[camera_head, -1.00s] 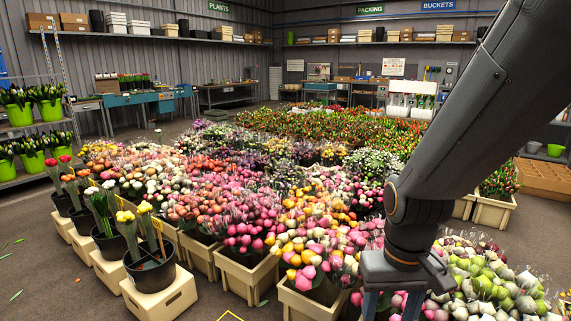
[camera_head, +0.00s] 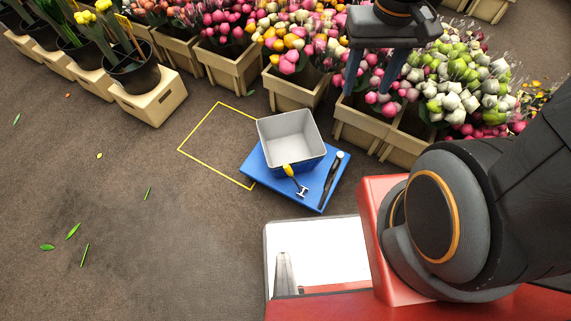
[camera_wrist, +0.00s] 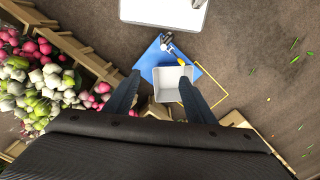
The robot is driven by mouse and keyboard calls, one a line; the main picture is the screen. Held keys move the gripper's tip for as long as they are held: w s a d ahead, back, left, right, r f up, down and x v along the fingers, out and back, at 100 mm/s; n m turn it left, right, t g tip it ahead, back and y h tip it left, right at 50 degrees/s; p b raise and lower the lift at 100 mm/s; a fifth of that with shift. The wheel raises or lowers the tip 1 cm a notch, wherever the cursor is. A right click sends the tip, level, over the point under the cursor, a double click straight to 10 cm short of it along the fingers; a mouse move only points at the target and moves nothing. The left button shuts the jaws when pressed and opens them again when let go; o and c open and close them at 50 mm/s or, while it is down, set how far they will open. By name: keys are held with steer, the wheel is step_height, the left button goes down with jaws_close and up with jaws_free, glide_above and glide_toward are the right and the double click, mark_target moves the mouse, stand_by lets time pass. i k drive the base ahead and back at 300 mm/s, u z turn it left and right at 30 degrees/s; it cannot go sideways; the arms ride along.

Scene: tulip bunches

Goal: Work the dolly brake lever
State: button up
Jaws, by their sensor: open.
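A blue dolly (camera_head: 262,171) stands on the floor and also shows in the wrist view (camera_wrist: 150,62). A grey-white bin (camera_head: 290,130) stands on it, also in the wrist view (camera_wrist: 172,84). A yellow-handled piece with a metal end (camera_head: 292,175) is at the dolly's near side, beside the bin. A dark bar with a pale round end (camera_head: 333,178) lies along the dolly's right edge. I cannot tell for sure which of these is the brake lever. My gripper (camera_head: 369,88) is open, empty and pointing down, above and right of the dolly in the head view; its fingers frame the bin in the wrist view (camera_wrist: 160,78).
A yellow floor outline (camera_head: 207,119) lies left of the dolly. Flower crates (camera_head: 292,91) line the far side, with black pots (camera_head: 134,75) on boxes at the left. A white panel on my own base is in front. Floor at left is clear except for leaves.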

mark_target(289, 171)
steer(key=u, duration=0.6)
steer(key=k, duration=1.65)
steer(key=z, duration=0.3)
steer(key=i, duration=0.35)
steer(key=z, duration=0.15)
